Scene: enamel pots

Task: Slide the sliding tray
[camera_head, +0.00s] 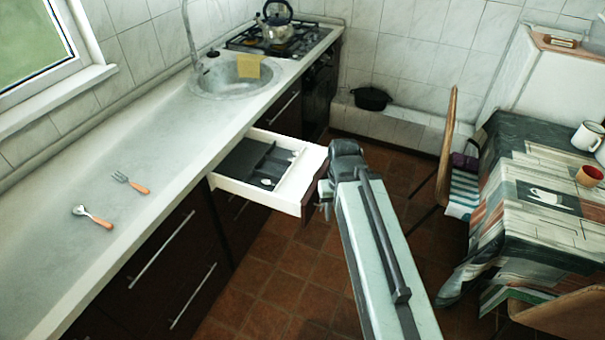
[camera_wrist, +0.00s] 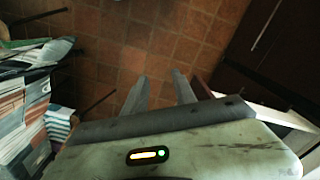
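An open white drawer (camera_head: 229,184) with a dark front sticks out of the counter in the head view. Inside it lies a dark grey cutlery insert with a flat dark piece, likely the sliding tray (camera_head: 247,156), at its left. Small light items lie in the compartments to the right. My gripper (camera_head: 324,199) is just outside the drawer front, at its right end, with no clear contact. In the wrist view my gripper (camera_wrist: 160,76) has its two fingers apart with only floor between them. The drawer's edge (camera_wrist: 268,112) shows to their right there.
A fork (camera_head: 130,183) and a spoon (camera_head: 92,216) lie on the counter (camera_head: 60,262). A sink (camera_head: 228,80) and a stove with a kettle (camera_head: 277,28) are farther back. A chair (camera_head: 447,140) and a covered table (camera_head: 530,215) stand at right. Tiled floor between is free.

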